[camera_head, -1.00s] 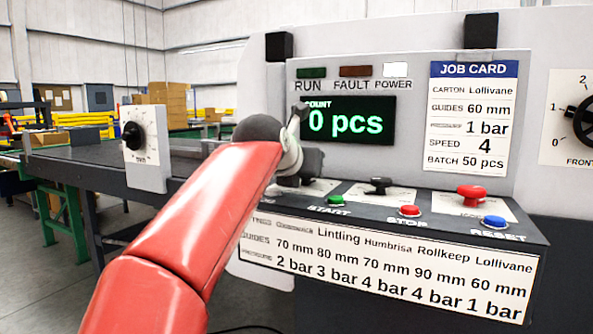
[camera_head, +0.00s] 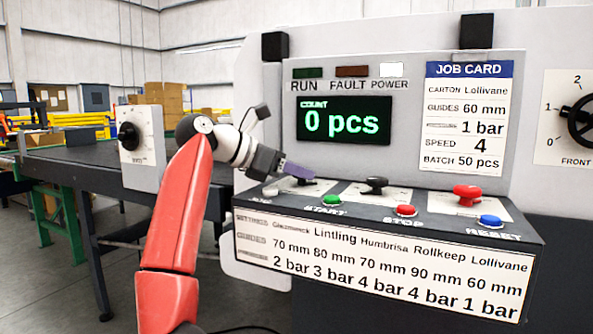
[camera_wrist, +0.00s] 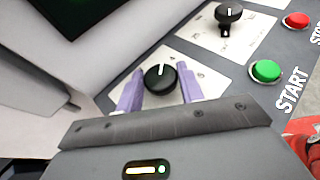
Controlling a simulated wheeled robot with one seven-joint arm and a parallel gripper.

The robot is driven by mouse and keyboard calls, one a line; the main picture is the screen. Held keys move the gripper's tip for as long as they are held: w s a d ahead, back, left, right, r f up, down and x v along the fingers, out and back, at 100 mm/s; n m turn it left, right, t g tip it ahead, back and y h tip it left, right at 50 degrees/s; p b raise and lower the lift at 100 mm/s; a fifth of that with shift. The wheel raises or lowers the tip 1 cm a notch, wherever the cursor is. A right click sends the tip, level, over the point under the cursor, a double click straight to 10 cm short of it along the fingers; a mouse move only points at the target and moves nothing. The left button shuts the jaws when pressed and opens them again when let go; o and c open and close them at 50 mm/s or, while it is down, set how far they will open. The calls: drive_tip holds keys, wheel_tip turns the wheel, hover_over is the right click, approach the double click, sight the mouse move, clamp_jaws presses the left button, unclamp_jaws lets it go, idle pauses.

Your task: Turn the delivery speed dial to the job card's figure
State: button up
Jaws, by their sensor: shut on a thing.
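The job card (camera_head: 468,118) on the panel reads carton Lollivane, guides 60 mm, 1 bar, speed 4, batch 50 pcs. A black round dial (camera_wrist: 160,78) with a white pointer line sits on a pale plate at the left end of the control ledge. Its pointer is close to straight up in the wrist view; its scale marks are too small to read. My gripper (camera_wrist: 160,72) has its purple fingers on either side of this dial, shut on it. In the head view, my gripper (camera_head: 298,171) hides most of the dial.
A black selector (camera_head: 375,186) and a red knob (camera_head: 467,194) are to the right on the ledge. The green start (camera_head: 331,199), red stop (camera_head: 405,211) and blue reset (camera_head: 489,220) buttons are along its front. The display (camera_head: 344,121) reads 0 pcs.

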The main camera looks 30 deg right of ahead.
drive_tip(key=shift+w+r+m+g, duration=0.1)
drive_tip(key=shift+m+g, duration=0.3)
drive_tip(key=o, duration=1)
